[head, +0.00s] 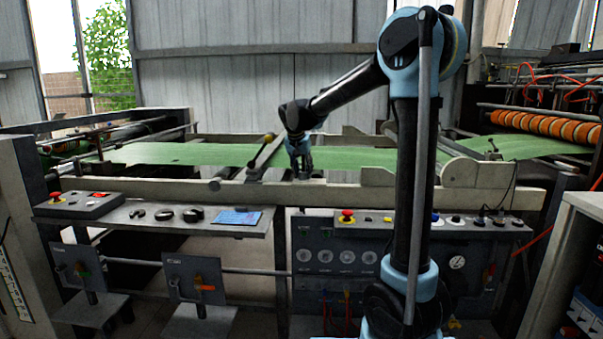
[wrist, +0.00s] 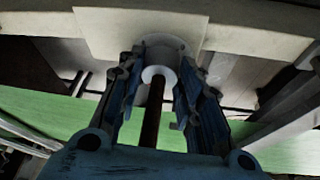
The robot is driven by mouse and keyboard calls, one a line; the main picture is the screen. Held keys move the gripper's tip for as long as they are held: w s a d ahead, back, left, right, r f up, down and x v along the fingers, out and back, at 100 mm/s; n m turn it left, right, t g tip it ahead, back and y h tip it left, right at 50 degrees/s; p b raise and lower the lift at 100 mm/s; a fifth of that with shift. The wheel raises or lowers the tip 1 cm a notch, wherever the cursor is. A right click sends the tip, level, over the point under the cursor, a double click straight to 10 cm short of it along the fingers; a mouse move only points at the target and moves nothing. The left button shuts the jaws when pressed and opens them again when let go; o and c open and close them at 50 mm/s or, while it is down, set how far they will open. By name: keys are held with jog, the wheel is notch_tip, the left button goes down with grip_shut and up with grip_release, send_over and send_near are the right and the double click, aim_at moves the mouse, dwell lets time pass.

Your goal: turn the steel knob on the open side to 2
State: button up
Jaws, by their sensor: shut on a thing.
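My gripper (head: 301,172) is down at the pale front rail of the machine, beside the green web. In the wrist view its two blue-grey fingers (wrist: 163,64) stand on either side of a pale round steel knob (wrist: 164,47) and are shut on it. A dark rod (wrist: 152,112) runs between the fingers toward the knob. In the head view the knob is hidden by my gripper. No scale or number can be read in either view, so the knob's setting cannot be told.
The pale front rail (head: 400,198) runs across the machine, with the green web (head: 190,153) behind it. A control shelf (head: 130,216) with buttons and a blue sheet is at left. A button panel (head: 377,233) is below. Orange rollers (head: 545,126) are at right.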

dwell(0.3)
jog(key=o, duration=1.1)
jog(key=shift+c, duration=0.2)
jog(key=v, duration=1.2)
jog(key=shift+w, duration=0.1)
